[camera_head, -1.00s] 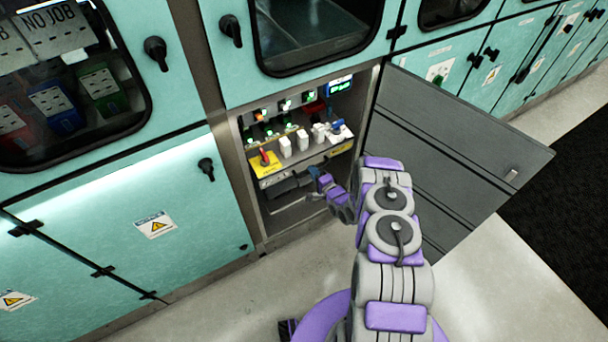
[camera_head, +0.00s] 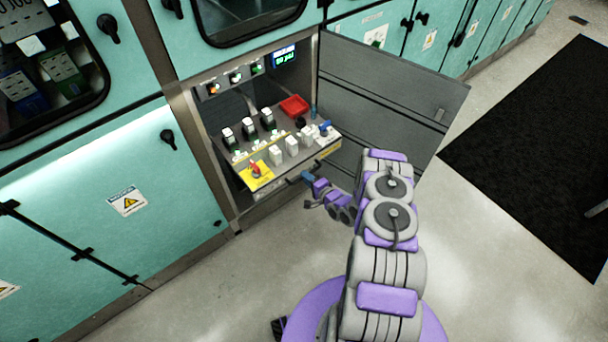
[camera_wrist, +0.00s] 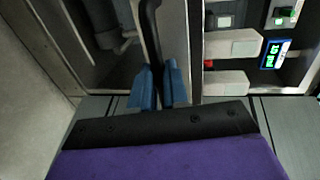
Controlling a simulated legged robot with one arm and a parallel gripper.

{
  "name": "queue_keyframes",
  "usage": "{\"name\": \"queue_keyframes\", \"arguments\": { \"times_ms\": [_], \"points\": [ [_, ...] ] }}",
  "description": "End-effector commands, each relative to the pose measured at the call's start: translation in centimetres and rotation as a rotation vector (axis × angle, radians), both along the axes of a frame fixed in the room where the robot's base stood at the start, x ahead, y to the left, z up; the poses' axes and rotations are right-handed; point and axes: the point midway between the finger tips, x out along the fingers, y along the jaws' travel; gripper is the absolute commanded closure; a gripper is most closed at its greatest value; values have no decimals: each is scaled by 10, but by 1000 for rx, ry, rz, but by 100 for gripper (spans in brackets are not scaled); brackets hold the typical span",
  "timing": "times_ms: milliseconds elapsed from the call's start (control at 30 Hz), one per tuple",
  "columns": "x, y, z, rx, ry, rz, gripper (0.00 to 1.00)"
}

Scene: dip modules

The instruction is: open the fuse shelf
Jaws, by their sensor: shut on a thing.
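The fuse shelf (camera_head: 270,158) is slid out of the open cabinet bay. It carries a yellow plate with a red switch (camera_head: 256,172), white blocks (camera_head: 284,151), dark fuse units and a red tray (camera_head: 294,106). My gripper (camera_head: 308,179) is at the shelf's front edge, by the dark handle (camera_head: 298,180). In the wrist view, the blue fingertips (camera_wrist: 159,88) are closed around the black handle bar (camera_wrist: 150,35). The head view shows the handle only partly, behind my fingers.
The grey cabinet door (camera_head: 385,85) stands open to the right of the shelf. A closed teal panel with a warning label (camera_head: 127,203) is on the left. A small display (camera_head: 284,57) glows above the shelf. The floor in front is clear, with a dark mat (camera_head: 545,150) at right.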

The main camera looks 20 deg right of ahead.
Motion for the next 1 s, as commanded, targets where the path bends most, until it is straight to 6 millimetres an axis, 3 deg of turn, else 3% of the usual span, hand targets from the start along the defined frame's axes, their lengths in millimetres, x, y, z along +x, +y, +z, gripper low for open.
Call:
{"name": "queue_keyframes", "arguments": {
  "times_ms": [600, 633, 700, 867, 1000],
  "points": [
    [-8, -1, -5, 1, 12, -2, 100],
    [-8, -1, -5, 1, 12, -2, 84],
    [-8, -1, -4, 1, 11, -2, 77],
    [-8, -2, -2, 1, 6, -2, 62],
    [-7, -2, -1, 1, 2, -2, 61]
  ]
}}
